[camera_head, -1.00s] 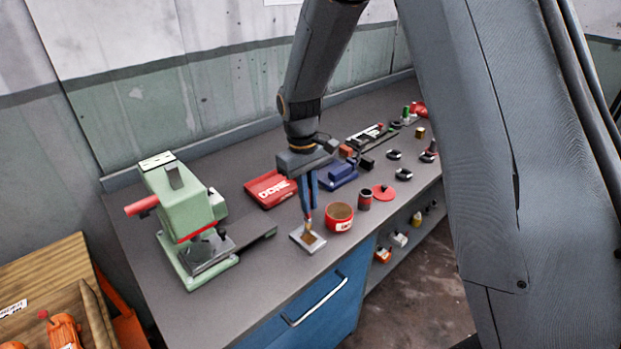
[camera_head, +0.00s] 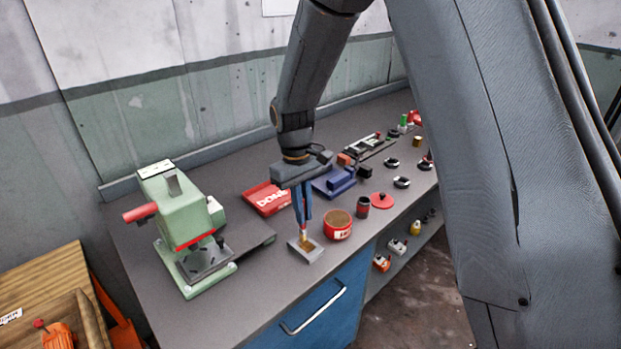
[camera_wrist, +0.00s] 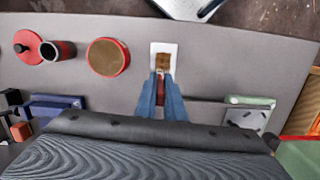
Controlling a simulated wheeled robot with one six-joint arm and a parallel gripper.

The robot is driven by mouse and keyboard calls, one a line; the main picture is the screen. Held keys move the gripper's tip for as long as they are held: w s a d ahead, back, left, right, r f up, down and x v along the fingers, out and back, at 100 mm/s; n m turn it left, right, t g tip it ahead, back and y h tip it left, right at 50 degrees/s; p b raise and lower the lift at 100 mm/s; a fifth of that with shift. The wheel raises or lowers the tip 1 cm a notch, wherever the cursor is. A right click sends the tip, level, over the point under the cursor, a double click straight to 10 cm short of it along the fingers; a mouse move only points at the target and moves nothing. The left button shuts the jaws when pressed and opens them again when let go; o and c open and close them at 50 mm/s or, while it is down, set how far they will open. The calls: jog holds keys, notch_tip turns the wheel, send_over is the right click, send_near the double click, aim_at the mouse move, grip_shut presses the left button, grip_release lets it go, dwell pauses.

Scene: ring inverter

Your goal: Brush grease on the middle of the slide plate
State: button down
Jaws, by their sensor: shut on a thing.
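The slide plate (camera_head: 315,256), a small pale square plate, lies on the bench near its front edge. It also shows in the wrist view (camera_wrist: 172,48). My gripper (camera_head: 302,222) is upright above it, with blue fingers shut on a brush that has a red handle (camera_wrist: 160,86). The brush tip (camera_head: 304,240) is over the plate's middle and looks in contact, though I cannot be sure. A brown patch (camera_wrist: 162,63) shows there; I cannot separate bristles from grease. The open red grease tin (camera_head: 338,234), brown inside, stands just right of the plate.
A green press (camera_head: 185,215) with a red handle stands to the left. A red tray (camera_head: 268,198) and a blue fixture (camera_head: 335,183) lie behind. A dark cup (camera_head: 362,207) and a red lid (camera_head: 383,201) are right of the tin. The bench front edge is close.

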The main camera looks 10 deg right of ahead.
notch_tip(320, 180, up, 8)
jog(key=w+d+p, duration=0.1)
jog(key=p, duration=0.4)
jog(key=shift+d, duration=0.35)
dwell(0.7)
